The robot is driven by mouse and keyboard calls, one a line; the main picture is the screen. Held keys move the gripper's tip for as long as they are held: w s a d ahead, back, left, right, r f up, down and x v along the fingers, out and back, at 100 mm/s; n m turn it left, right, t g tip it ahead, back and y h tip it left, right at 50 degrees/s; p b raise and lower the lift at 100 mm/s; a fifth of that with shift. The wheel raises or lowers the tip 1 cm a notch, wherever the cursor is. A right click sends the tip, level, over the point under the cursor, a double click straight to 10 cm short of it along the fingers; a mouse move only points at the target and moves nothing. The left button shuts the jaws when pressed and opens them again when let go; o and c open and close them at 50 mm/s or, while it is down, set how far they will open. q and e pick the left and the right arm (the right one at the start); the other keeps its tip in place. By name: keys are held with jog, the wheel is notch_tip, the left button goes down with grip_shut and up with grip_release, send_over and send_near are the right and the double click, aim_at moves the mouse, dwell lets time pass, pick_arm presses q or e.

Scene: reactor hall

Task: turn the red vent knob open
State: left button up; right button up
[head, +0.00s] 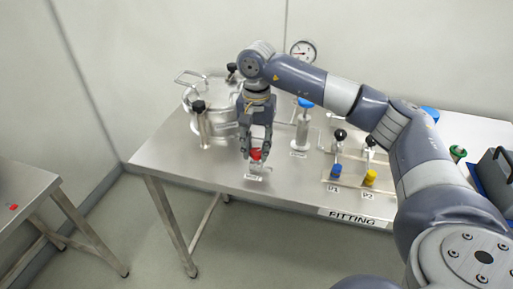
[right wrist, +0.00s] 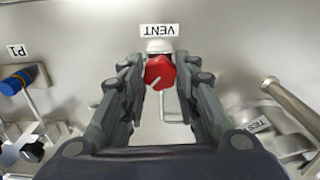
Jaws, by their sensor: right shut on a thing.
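The red vent knob (head: 256,154) is on the metal table near its front edge, below my right gripper (head: 257,147). In the right wrist view the red knob (right wrist: 159,72) is between the two fingers, with a pale pointer line on its face. The right gripper is shut on it. The VENT label (right wrist: 159,30) appears upside down beside the knob's pale fitting. My left gripper is not in view.
A lidded steel vessel (head: 217,95) stands left of the gripper. A blue-capped cylinder (head: 302,126), a gauge (head: 304,50) and blue (head: 336,172) and yellow (head: 370,177) valves are to the right. The table's front edge is close.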

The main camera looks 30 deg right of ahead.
aim_at(257, 151)
jog(key=shift+r, duration=0.1)
dwell(0.4)
jog(key=o, duration=1.1)
jog(key=shift+c, duration=0.2)
notch_tip(257, 151, up, 12)
